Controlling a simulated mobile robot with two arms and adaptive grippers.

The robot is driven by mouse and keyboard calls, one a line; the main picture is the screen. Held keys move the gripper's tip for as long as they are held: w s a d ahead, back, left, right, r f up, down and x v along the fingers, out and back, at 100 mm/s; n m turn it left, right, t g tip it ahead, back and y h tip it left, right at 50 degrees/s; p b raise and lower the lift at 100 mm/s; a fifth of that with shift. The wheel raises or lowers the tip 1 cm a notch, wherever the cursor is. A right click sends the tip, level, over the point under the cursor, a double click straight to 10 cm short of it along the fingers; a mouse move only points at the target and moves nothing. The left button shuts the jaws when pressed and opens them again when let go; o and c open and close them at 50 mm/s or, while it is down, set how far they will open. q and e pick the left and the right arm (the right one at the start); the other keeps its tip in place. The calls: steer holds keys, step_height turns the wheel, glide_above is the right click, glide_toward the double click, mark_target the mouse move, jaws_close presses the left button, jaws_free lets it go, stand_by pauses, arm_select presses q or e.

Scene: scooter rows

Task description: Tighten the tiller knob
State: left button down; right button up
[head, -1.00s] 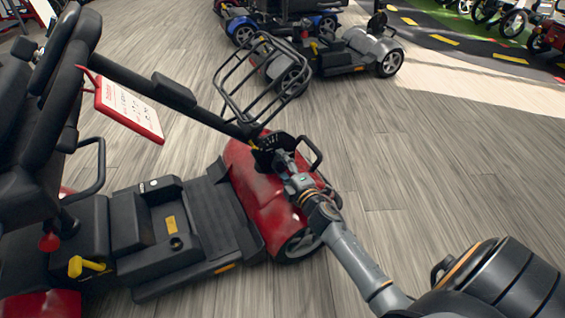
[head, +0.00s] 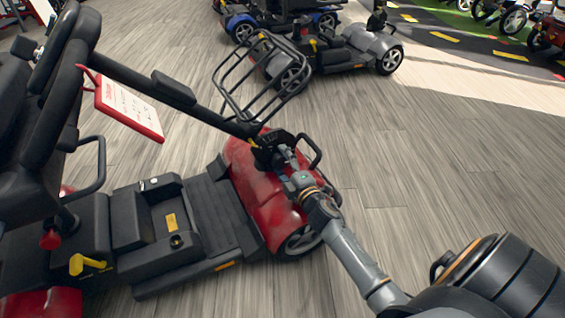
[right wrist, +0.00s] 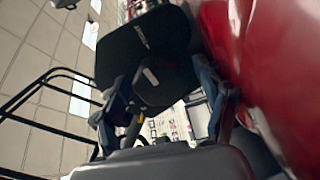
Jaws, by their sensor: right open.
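The red scooter stands at the left, and its black tiller (head: 205,117) slopes down to a pivot at the red front cowl (head: 262,190). My right gripper (head: 281,153) reaches in from the lower right to this pivot. In the right wrist view its two fingers (right wrist: 165,92) are apart, one on each side of a dark rounded part that looks like the tiller knob (right wrist: 163,80). I cannot tell whether the fingers touch it. In the head view the knob is too small and dark to make out beside the gripper. My left gripper is out of view.
A black wire basket (head: 262,78) hangs just above the gripper on the tiller. A looped black bar (head: 312,153) stands close to its right. A grey scooter (head: 350,50) is parked behind. The wooden floor at the right is clear.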

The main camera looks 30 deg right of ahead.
steer(key=shift+s, duration=0.1)
steer(key=s, duration=0.4)
steer(key=s+a, duration=0.1)
steer(key=s, duration=0.6)
steer(key=shift+s+a, duration=0.15)
steer(key=shift+s, duration=0.25)
